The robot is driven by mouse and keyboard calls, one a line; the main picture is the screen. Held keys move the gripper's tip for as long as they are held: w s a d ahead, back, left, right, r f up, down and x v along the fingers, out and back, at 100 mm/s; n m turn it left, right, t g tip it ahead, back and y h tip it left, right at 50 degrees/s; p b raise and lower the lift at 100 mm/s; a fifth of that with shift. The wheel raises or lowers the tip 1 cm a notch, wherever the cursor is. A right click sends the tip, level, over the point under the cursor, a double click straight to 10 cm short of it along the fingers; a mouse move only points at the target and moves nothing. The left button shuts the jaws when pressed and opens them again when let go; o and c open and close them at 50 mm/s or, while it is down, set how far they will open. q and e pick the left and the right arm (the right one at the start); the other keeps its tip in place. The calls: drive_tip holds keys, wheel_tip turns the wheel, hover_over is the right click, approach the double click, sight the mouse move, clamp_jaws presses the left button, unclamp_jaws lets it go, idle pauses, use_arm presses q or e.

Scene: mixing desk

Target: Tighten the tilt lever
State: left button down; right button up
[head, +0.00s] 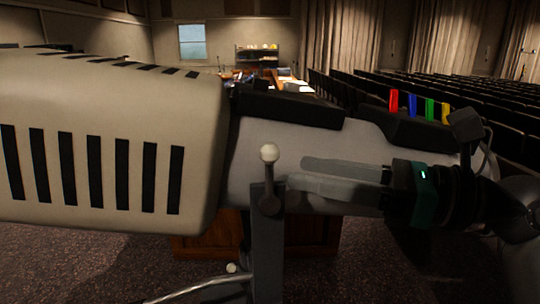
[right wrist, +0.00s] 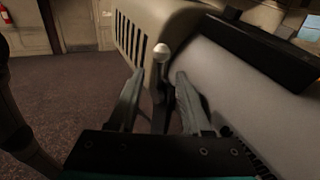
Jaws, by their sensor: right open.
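The tilt lever is a short dark lever with a white ball knob (head: 269,153), standing upright on the dark upright bracket (head: 267,240) beside the big lamp-like device. My right gripper (head: 294,174) comes in from the right with its two fingers open, tips just right of the lever. In the right wrist view the ball knob (right wrist: 161,52) and its dark stem appear between the open fingers (right wrist: 158,80), the knob at or just beyond the tips. I see no clear contact. My left gripper is not in view.
The device's beige slotted housing (head: 110,140) fills the left, and its grey barrel (head: 330,140) runs right behind my gripper. Coloured tabs (head: 412,104) stand on top at right. A curved pale bar (head: 195,286) with a white knob (head: 232,267) is below. Seat rows lie beyond.

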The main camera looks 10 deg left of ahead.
sight(270, 163)
drive_tip(key=a, duration=0.4)
drive_tip(key=w+a+p, duration=0.1)
drive_tip(key=a, duration=0.1)
drive_tip(key=shift+a, duration=0.2)
clamp_jaws()
drive_tip(key=shift+r, duration=0.1)
